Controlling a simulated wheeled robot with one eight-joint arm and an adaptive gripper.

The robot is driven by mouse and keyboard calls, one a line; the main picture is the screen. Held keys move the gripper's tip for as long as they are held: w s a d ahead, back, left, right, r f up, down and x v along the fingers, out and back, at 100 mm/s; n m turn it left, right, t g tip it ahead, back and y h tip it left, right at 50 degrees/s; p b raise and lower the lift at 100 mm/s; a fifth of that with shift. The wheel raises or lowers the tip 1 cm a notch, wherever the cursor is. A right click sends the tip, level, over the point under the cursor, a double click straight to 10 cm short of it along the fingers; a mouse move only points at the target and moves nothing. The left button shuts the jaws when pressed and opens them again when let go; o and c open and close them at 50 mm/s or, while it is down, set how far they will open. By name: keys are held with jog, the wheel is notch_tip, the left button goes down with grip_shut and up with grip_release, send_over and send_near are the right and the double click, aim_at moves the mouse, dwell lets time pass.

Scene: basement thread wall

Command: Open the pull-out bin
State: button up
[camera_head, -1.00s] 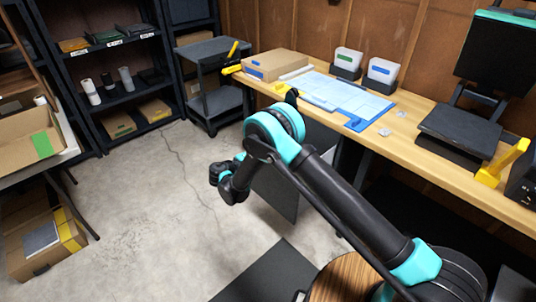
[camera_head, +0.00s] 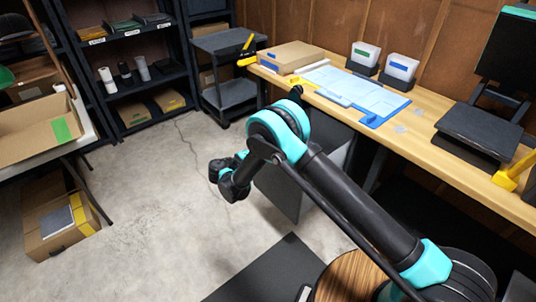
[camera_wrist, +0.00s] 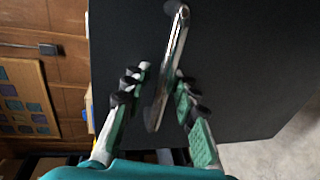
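The pull-out bin's dark front panel (camera_wrist: 235,65) fills much of the wrist view. A shiny metal bar handle (camera_wrist: 178,35) runs down it, slightly slanted. My gripper (camera_wrist: 160,82) is open, with its green-padded fingers on both sides of the handle and a gap visible on each side. Contact with the handle cannot be made out. In the head view the dark panel (camera_head: 283,192) stands below the workbench, partly behind my arm. The gripper's fingers and the handle cannot be made out there.
The wooden workbench (camera_head: 440,150) holds a cardboard box (camera_head: 291,56), blue sheets, two white bins and a dark monitor. Shelving (camera_head: 135,75) and a grey cart (camera_head: 232,92) stand at the back. A box (camera_head: 60,228) lies at left. The concrete floor (camera_head: 165,215) between is clear.

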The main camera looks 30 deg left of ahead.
jog(key=shift+s, duration=0.1)
jog(key=v, duration=1.2)
dwell(0.5)
